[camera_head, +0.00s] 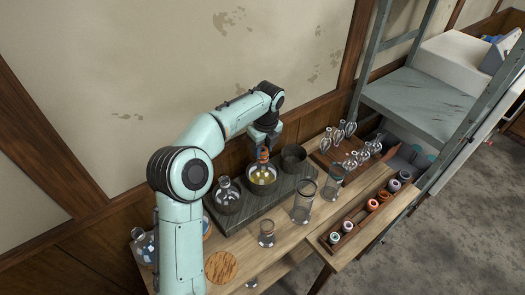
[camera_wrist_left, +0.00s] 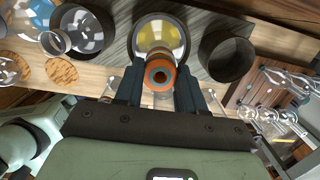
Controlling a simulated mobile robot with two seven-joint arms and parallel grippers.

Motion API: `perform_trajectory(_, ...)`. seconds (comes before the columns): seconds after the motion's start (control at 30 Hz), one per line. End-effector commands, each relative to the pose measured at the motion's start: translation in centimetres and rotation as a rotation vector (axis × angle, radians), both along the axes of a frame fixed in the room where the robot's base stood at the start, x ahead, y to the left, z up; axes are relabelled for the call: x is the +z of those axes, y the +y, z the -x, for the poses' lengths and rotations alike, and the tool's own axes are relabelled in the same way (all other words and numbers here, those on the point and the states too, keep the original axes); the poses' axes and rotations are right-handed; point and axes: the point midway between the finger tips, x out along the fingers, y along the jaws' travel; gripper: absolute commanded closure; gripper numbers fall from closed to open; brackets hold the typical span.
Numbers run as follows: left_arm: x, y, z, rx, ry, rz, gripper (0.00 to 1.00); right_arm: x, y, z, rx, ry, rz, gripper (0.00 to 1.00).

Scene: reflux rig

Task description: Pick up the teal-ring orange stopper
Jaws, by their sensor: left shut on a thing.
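The teal-ring orange stopper (camera_wrist_left: 159,76) is gripped between the two dark fingers of my left gripper (camera_wrist_left: 160,84) in the left wrist view. Its end shows orange, teal and dark rings. In the head view my left gripper (camera_head: 264,142) points down above the middle metal pot (camera_head: 262,187), and the orange stopper (camera_head: 263,155) shows just under it. A flask with yellow liquid (camera_head: 261,175) sits in that pot, directly below the stopper; I cannot tell whether they touch. My right gripper is in neither view.
A pot with a clear flask (camera_head: 227,196) stands to the left and an empty pot (camera_head: 293,157) to the right. Glass beakers (camera_head: 303,205) stand in front. A wooden tray (camera_head: 345,238) holds several coloured stoppers. Glassware lies on a board (camera_head: 325,160) at the right.

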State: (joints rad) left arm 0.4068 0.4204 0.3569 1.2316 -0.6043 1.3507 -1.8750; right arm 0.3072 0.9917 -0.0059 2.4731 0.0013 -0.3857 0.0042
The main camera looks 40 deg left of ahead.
Motion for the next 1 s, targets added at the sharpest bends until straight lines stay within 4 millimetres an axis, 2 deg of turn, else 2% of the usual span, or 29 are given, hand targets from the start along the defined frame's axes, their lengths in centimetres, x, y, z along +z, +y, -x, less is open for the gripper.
perform_trajectory(0.17, 0.8, 0.0, -0.1, 0.000, -0.001, -0.001, 0.83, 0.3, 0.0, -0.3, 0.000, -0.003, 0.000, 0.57)
perform_trajectory(0.37, 3.6, 0.0, -0.2, -0.001, -0.006, -0.002, 0.83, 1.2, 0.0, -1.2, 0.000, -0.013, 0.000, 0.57)
perform_trajectory(0.6, 9.2, 0.0, -0.3, -0.001, -0.009, 0.000, 0.83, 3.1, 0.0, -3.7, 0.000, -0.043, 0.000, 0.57)
perform_trajectory(0.8, 13.5, -0.1, -0.2, -0.002, -0.005, -0.002, 0.83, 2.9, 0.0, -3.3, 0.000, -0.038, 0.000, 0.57)
perform_trajectory(1.0, 16.9, -0.1, -0.1, -0.002, -0.003, -0.001, 0.83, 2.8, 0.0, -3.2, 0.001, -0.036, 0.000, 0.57)
